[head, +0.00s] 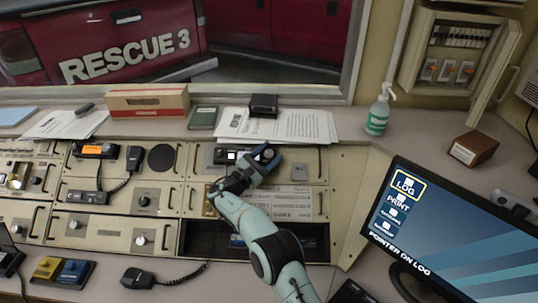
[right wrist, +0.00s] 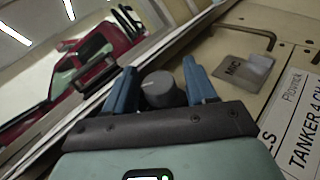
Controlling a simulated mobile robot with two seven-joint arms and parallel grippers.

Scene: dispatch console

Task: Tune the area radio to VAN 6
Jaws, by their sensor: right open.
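A radio panel with a small lit display (head: 230,155) is set in the upper part of the console. I take it for the area radio; the display text is too small to read. My right gripper (head: 266,155) is over the panel, just right of the display, and hides part of it. In the right wrist view a dark grey round knob (right wrist: 160,90) stands between the open blue fingers of my right gripper (right wrist: 161,84). Gaps show on both sides of the knob. My left gripper is out of view.
A plate marked MIC (right wrist: 243,68) and a printed channel card (right wrist: 305,125) lie beside the gripper. Another radio with an orange display (head: 95,150) and hand mic is at left. A monitor (head: 455,235) stands at right. Papers (head: 290,126) and a black box (head: 264,105) lie behind the panel.

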